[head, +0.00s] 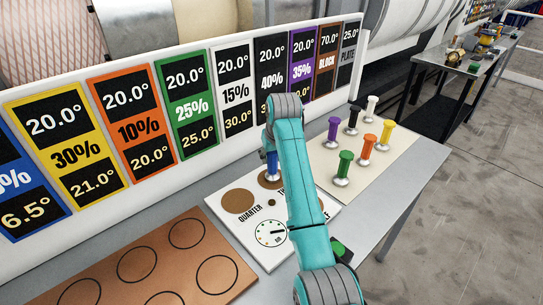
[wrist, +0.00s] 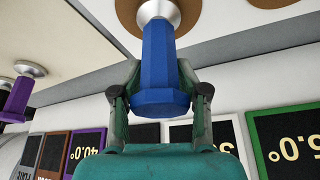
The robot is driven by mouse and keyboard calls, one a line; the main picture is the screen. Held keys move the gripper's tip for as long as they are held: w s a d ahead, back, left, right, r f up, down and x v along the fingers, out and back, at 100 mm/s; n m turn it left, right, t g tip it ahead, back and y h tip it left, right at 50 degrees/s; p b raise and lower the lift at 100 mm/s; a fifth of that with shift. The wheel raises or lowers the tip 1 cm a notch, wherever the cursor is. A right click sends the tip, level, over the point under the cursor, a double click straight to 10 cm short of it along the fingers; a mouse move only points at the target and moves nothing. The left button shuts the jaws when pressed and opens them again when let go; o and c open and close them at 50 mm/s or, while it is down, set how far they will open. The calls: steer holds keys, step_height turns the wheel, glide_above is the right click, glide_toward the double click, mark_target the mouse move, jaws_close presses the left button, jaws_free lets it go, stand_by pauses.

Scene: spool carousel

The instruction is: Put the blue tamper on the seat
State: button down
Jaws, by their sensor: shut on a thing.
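My gripper (wrist: 162,82) is shut on the blue tamper (wrist: 158,55), one finger on each side of its faceted handle. The tamper's metal foot (wrist: 158,10) points away from the wrist, over a brown disc (wrist: 128,12). I cannot tell whether the foot touches it. In the head view the blue tamper (head: 271,166) shows under the end of my arm, at the back brown disc (head: 268,184) of a white board (head: 236,238). Another brown disc (head: 238,201), labelled QUARTER, is bare. My arm hides part of the board.
A cream mat (head: 385,163) to the right holds several tampers, including a green one (head: 345,163). A purple tamper (wrist: 16,98) stands close by in the wrist view. A brown board with circles (head: 150,270) is at front left. Colored number cards (head: 125,120) line the back panel.

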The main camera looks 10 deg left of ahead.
steer(key=c, duration=0.6)
jaws_free()
steer(key=shift+f, duration=0.1)
steer(key=v, duration=1.2)
